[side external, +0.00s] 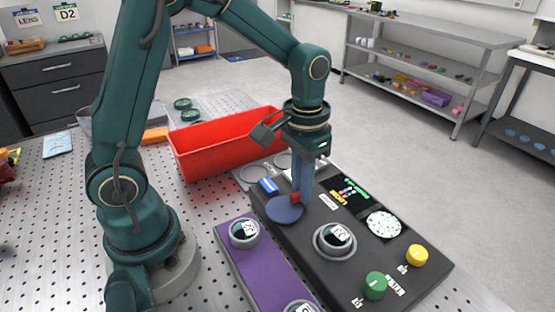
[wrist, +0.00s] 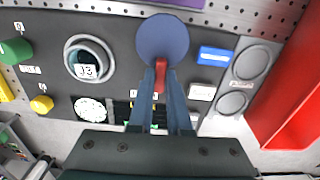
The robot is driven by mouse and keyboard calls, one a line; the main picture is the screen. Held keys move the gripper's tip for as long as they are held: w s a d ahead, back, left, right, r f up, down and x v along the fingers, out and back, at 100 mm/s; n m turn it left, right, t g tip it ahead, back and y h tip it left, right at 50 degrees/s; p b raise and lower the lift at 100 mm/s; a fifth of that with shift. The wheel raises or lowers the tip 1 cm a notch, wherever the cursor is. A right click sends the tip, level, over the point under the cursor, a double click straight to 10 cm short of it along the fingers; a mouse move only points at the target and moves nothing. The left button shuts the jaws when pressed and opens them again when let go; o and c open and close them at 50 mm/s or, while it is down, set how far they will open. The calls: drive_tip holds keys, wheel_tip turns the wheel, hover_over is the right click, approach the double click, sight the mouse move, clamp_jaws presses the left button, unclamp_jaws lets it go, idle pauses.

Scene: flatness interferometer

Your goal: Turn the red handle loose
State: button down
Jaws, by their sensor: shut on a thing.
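The red handle (wrist: 160,76) sits at the edge of a round blue disc (wrist: 162,38) on the dark instrument panel. In the side view the handle (side external: 295,197) is partly hidden by my fingers, and the disc (side external: 285,210) lies flat on the panel. My gripper (wrist: 161,84) points down with its two blue fingers closed on the handle, one on each side; it also shows in the side view (side external: 302,195).
The dark panel (side external: 420,282) carries a round holder marked J3 (side external: 335,239), a green knob (side external: 375,286), a yellow knob (side external: 416,255), a white dotted disc (side external: 384,224) and a blue block (side external: 268,185). A red bin (side external: 200,162) stands behind. A purple tray (side external: 250,268) lies in front.

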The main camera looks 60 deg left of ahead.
idle(0.3)
drive_tip(key=c, duration=0.9)
unclamp_jaws()
drive_tip(key=shift+o, duration=0.2)
drive_tip(key=shift+r, duration=2.6)
